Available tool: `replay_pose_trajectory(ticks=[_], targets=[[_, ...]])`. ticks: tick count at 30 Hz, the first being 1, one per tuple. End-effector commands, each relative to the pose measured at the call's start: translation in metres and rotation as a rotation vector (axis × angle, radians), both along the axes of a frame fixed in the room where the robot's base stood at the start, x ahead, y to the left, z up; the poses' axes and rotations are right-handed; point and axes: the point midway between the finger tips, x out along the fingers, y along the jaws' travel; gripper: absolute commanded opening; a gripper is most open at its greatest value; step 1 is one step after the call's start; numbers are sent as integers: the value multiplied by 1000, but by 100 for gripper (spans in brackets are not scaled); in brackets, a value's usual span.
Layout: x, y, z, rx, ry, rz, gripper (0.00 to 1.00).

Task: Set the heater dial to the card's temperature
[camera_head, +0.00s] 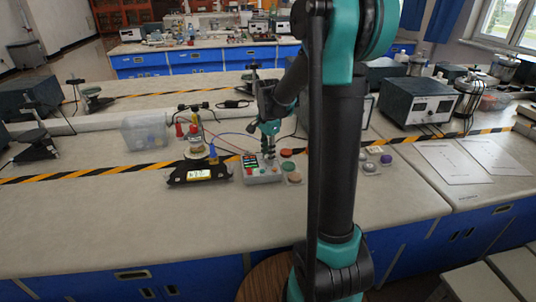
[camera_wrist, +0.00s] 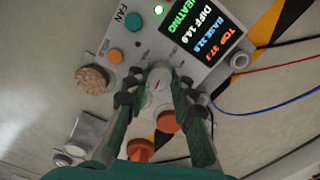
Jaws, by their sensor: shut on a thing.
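The heater's control box (camera_head: 262,176) sits on the bench near the centre. In the wrist view its panel (camera_wrist: 140,48) carries a lit display (camera_wrist: 203,30) reading HEATING, DIFF 14.9, BASE 22.8 and TOP about 37.7, a little blurred. The pale round dial (camera_wrist: 158,83) with a red mark is between the fingertips of my gripper (camera_wrist: 158,96), which is shut on it. My gripper (camera_head: 269,147) also shows above the box in the head view. A dark stand (camera_head: 186,179) with a yellow lit panel stands left of the box; its number is too small to read surely.
Orange (camera_wrist: 115,56) and teal (camera_wrist: 134,23) buttons and a brown textured disc (camera_wrist: 92,78) are near the dial. A clear bin (camera_head: 145,132) and a flask-like device with red and yellow parts (camera_head: 196,145) stand to the left. Cables run behind. The front bench is clear.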

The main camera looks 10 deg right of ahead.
Motion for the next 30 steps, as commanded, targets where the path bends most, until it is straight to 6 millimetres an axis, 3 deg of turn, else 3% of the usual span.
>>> replay_pose_trajectory(ticks=[12, 28, 29, 30], targets=[[2, 0, 1, 0, -3, -177, 0], [2, 0, 1, 0, -3, -198, 0], [2, 0, 1, 0, -3, -198, 27], [2, 0, 1, 0, -3, -198, 32]])
